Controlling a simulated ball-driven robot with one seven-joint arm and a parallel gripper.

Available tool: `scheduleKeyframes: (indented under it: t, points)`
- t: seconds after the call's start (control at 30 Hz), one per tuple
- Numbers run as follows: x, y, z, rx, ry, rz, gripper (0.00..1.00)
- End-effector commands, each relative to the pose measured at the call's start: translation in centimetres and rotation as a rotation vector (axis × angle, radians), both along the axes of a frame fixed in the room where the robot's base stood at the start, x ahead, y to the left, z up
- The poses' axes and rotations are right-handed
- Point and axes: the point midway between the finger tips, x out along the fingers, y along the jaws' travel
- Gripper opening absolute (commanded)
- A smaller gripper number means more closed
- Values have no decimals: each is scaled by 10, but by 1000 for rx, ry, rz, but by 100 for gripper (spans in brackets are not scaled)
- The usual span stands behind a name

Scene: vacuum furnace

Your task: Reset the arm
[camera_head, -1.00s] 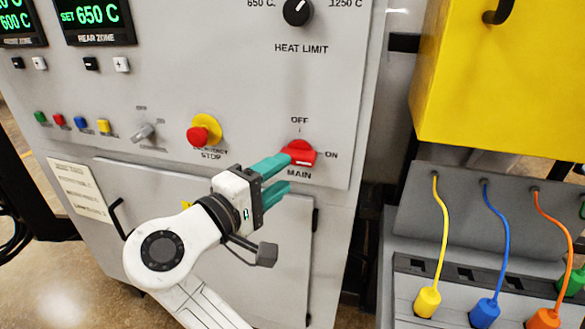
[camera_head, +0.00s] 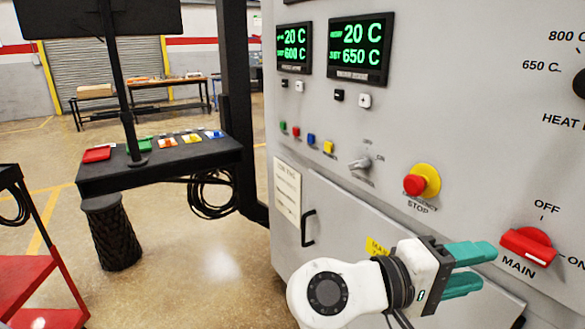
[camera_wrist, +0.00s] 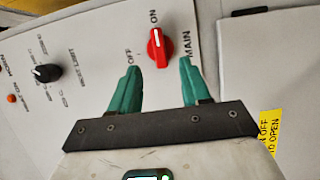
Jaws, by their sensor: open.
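My gripper (camera_head: 476,269) has two teal fingers and is open and empty in front of the furnace panel in the head view. The red MAIN knob (camera_head: 528,246) is just right of the fingertips there, with OFF and ON labels around it. In the wrist view the fingers of my gripper (camera_wrist: 160,82) stand apart, and the red MAIN knob (camera_wrist: 159,47) shows between and beyond them, not held. My white wrist and forearm run down to the bottom edge of the head view.
The furnace front carries a red emergency stop button (camera_head: 415,185), a small selector (camera_head: 360,163) and coloured buttons. Its lower door handle (camera_head: 308,228) sticks out. A black table (camera_head: 160,165), a stool (camera_head: 110,232) and a red cart (camera_head: 40,285) stand left. Floor between is open.

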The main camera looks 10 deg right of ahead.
Motion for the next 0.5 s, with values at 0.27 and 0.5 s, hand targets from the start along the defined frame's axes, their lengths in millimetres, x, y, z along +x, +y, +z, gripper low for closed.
scheduleKeyframes:
  t: [0.27, 0.5]
  points:
    - [-11, -39, -92, 245, 10, 120, 47]
    - [-54, -58, -225, 677, -15, 215, 47]
